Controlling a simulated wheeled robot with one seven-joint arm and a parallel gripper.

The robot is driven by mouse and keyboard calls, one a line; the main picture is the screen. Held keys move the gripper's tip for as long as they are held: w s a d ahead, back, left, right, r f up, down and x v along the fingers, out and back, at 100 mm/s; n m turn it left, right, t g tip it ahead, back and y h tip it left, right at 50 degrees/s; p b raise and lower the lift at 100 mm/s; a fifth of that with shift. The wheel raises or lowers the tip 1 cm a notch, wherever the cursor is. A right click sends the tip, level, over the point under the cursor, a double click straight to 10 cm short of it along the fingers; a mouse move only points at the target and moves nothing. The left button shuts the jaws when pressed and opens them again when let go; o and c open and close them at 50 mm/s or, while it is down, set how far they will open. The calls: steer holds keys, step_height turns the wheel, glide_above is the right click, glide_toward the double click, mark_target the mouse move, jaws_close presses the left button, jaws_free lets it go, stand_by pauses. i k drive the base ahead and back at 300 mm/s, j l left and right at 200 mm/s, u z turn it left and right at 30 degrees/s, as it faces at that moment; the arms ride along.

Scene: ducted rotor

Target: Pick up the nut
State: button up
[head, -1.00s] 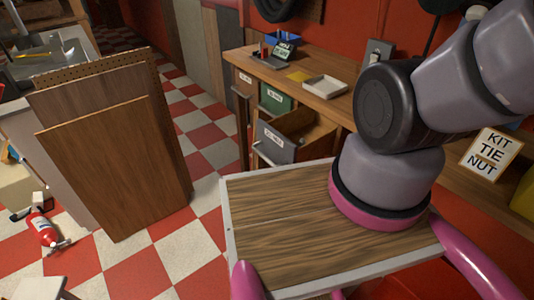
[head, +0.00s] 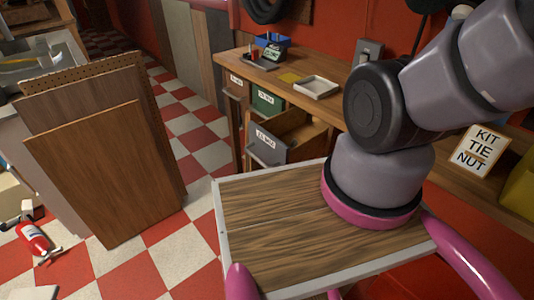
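I cannot make out a nut in the head view. A sign (head: 483,150) reading "KIT TIE NUT" stands on the right part of the wooden workbench (head: 345,113). My arm rises from its mount at the right and leaves the picture at the upper right. My gripper is not clearly in view, so its fingers cannot be seen.
An open drawer (head: 268,147) sticks out below. Leaning boards (head: 105,175) and a fire extinguisher (head: 35,240) are at left. Checkered floor between is clear.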

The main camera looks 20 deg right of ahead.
mark_target(295, 142)
steer(key=i+j+z, duration=0.1)
steer(key=z, duration=0.3)
steer(key=j+z, duration=0.35)
steer(key=i+j+z, duration=0.1)
steer(key=j+z, duration=0.45)
steer(key=z, duration=0.2)
